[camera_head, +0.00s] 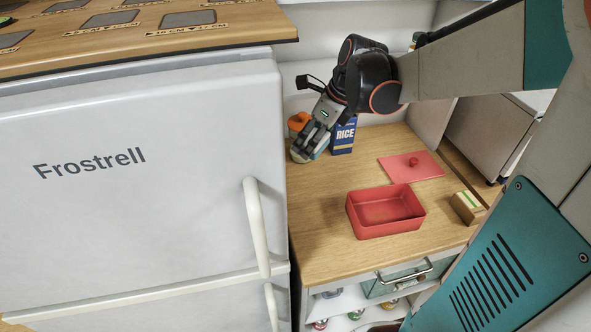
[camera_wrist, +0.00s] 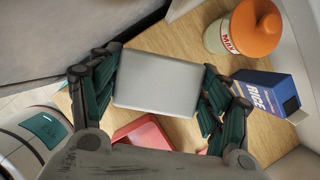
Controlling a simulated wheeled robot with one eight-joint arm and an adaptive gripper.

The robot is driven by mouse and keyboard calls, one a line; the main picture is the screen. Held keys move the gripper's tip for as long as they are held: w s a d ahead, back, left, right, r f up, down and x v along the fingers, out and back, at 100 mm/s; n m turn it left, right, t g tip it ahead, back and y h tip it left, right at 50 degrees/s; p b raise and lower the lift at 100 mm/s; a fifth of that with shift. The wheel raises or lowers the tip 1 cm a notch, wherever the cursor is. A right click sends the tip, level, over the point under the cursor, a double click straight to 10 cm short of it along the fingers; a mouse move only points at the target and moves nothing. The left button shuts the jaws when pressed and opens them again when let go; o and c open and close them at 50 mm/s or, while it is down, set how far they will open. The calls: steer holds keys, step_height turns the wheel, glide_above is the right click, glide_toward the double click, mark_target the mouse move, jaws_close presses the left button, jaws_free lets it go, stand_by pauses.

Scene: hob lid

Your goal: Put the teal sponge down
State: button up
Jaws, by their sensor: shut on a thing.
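My gripper (camera_head: 311,143) is over the far left of the wooden counter (camera_head: 315,225), beside the fridge. In the wrist view its dark teal fingers (camera_wrist: 158,85) are shut on the sides of a block with a plain grey rectangular face, which I take to be the sponge (camera_wrist: 158,84). In the head view the fingers hide most of the sponge; a pale part and a bit of teal show at the tips. I cannot tell whether its underside touches the counter.
A jar with an orange lid (camera_wrist: 257,28) and a blue rice box (camera_head: 344,134) stand close by. A red open box (camera_head: 384,211), its red lid (camera_head: 411,166) and a small striped block (camera_head: 467,207) lie nearer. The fridge (camera_head: 150,180) borders the left. Counter is bare left of the red box.

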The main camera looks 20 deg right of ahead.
mark_target(305, 196)
step_height(305, 196, down, 19)
steer(key=b, duration=0.6)
steer(key=shift+f, duration=0.1)
steer(key=shift+f+b, duration=0.15)
steer(key=shift+b, duration=0.2)
steer(key=o, duration=1)
steer(key=p+v, duration=0.4)
steer(key=v, duration=0.8)
steer(key=shift+p, duration=0.3)
steer(key=shift+a, duration=0.1)
